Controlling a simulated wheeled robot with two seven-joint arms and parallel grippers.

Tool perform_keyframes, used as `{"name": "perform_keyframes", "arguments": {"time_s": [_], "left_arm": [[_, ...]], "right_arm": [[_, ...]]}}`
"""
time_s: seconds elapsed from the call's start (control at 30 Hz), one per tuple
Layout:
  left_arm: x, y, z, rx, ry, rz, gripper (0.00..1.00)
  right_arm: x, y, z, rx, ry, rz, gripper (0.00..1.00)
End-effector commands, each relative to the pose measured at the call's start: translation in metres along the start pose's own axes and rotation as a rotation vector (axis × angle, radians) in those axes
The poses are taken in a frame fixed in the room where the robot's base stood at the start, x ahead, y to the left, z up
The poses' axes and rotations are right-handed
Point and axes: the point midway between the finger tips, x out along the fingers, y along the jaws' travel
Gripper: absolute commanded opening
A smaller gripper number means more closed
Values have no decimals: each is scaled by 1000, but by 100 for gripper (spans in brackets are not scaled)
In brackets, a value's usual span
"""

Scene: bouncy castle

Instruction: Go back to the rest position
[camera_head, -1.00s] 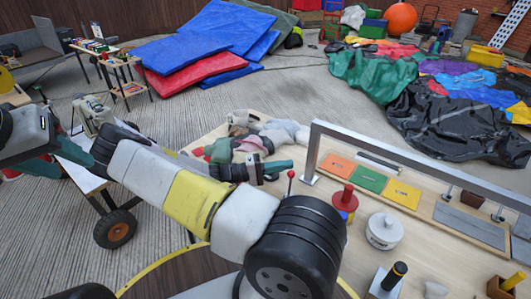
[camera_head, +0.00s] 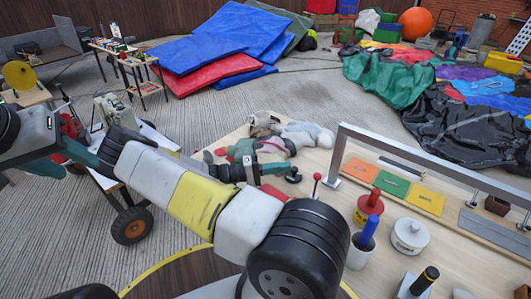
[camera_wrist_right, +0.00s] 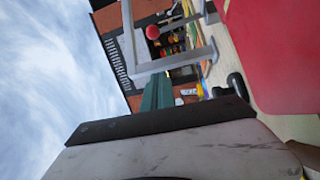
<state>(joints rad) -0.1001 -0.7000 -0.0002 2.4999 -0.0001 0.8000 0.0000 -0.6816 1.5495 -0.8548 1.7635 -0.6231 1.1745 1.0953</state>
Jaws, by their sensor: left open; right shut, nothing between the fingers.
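My left gripper (camera_head: 68,160) is at the left edge of the head view. Its teal fingers are apart and it is empty, above the paving and the wheeled cart. My right arm (camera_head: 196,201), with white and yellow links and a black joint, crosses the foreground. My right gripper (camera_head: 270,168) shows beyond it, over the left part of the wooden table, pointing right. Its teal fingers (camera_wrist_right: 156,92) are together in the right wrist view with nothing between them. A cloth doll (camera_head: 284,139) lies just behind it. A red-knobbed lever (camera_head: 316,178) stands to its right.
The wooden table (camera_head: 452,240) holds a metal rail frame (camera_head: 430,164), coloured plates, a white lidded pot (camera_head: 410,236) and a cup with a blue handle (camera_head: 366,230). A wheeled cart (camera_head: 132,225) stands at the left. Paving behind is open up to the mats (camera_head: 215,40).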

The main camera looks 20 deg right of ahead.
Motion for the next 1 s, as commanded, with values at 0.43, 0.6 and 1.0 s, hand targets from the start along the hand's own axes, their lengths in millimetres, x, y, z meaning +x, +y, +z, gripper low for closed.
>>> {"name": "perform_keyframes", "arguments": {"time_s": [0.43,0.6,1.0], "left_arm": [[0,0,0,0,0,0,44],[0,0,0,0,0,0,44],[0,0,0,0,0,0,44]], "right_arm": [[0,0,0,0,-1,0,0],[0,0,3,-7,-18,-24,0],[-25,18,52,-156,-267,-560,0]]}}
